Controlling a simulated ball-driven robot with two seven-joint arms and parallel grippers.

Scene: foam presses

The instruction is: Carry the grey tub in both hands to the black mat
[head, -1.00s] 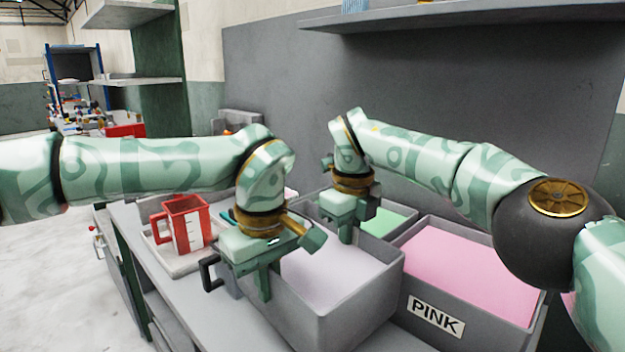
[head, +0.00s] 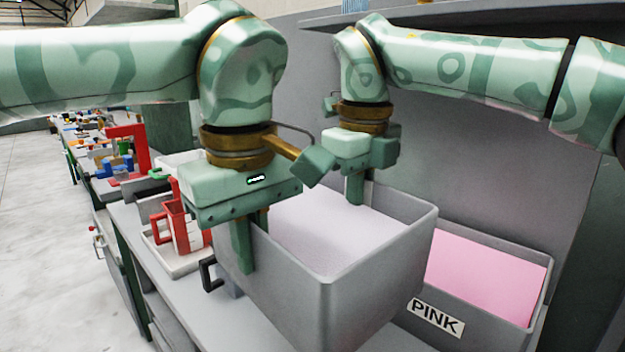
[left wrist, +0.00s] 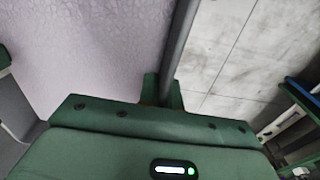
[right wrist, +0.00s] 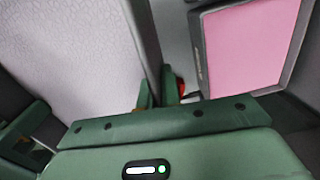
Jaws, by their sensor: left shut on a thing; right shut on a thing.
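The grey tub (head: 372,285) is filled with pale lilac material and is large in the middle of the head view. It looks raised above the bench, though its underside is hidden. My left gripper (head: 250,232) is shut on the tub's left wall, with a finger on each side. My right gripper (head: 357,188) is shut on the opposite, far wall, partly hidden by the tub and contents. The left wrist view shows the rim (left wrist: 183,35) running into the fingers; the right wrist view also shows the gripped wall (right wrist: 148,35). I see no black mat.
A grey bin of pink material (head: 490,277), labelled PINK, stands right behind the tub. Open floor (head: 35,240) lies at far left.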

